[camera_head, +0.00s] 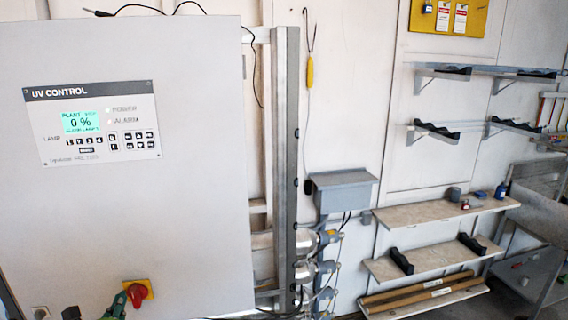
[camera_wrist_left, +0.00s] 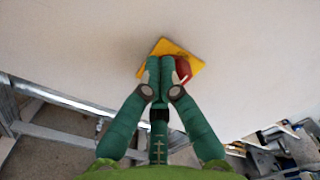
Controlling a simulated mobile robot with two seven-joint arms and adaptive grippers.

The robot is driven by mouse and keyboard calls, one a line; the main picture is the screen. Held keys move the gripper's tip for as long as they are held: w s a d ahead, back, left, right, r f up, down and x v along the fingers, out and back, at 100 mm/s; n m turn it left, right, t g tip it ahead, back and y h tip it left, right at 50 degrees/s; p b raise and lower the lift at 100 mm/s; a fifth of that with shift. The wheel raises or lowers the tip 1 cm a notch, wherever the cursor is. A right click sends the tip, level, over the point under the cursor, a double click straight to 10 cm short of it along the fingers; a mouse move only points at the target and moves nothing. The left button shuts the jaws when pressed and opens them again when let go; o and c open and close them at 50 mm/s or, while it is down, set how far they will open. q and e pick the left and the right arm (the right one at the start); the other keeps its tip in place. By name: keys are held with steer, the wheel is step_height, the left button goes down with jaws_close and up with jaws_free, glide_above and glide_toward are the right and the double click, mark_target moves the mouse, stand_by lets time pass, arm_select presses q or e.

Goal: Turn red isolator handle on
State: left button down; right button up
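The red isolator handle (camera_head: 137,296) sits on a yellow square plate (camera_head: 149,286) low on the front of the white UV control cabinet (camera_head: 200,200). In the left wrist view, the red handle (camera_wrist_left: 183,69) shows just right of the fingertips, partly hidden by them, and the yellow plate (camera_wrist_left: 163,46) lies behind them. My left gripper (camera_wrist_left: 160,64) has its green fingers together with nothing visible between them. In the head view, my left gripper (camera_head: 119,302) is at the handle's left side; I cannot tell whether it touches. My right gripper is not in view.
The cabinet's control panel (camera_head: 93,122) has a lit display reading 0 %. A grey metal post (camera_head: 286,160) stands right of the cabinet, with cables and fittings (camera_head: 318,268) low beside it. Wall shelves (camera_head: 430,213) are further right. The cabinet front above the handle is clear.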

arm_select(q)
steer(key=shift+s+a+r, duration=0.15)
steer(key=shift+a+r, duration=0.05)
steer(key=shift+a, duration=0.1)
steer(key=p+v, duration=0.1)
steer(key=v, duration=0.5)
steer(key=shift+p, duration=0.35)
steer(key=s+d+f+n+g+h+b, duration=0.1)
steer(key=s+d+f+n+g, duration=0.2)
steer(key=f, duration=0.9)
steer(key=s+d+f+n+g+h, duration=0.1)
steer(key=s+f+n+g, duration=0.15)
steer(key=s+f, duration=0.6)
steer(key=s+d+f+n+g+h+b, duration=0.1)
steer(key=s+d+f+n+g, duration=0.2)
steer(key=f, duration=1.1)
steer(key=s+d+f+n+g, duration=0.2)
steer(key=s+f, duration=0.4)
steer(key=s, duration=0.4)
steer(key=s+d+f+n+g+h+b, duration=0.1)
steer(key=s+d+f+n+g, duration=0.2)
steer(key=s, duration=0.7)
steer(key=s+d+f+n+g+b, duration=0.1)
steer(key=s+d+f+n+g, duration=0.2)
steer(key=s+f, duration=0.7)
steer(key=shift+s+d+f+n, duration=0.2)
steer(key=shift+s+n, duration=0.3)
steer(key=shift+n, duration=0.75)
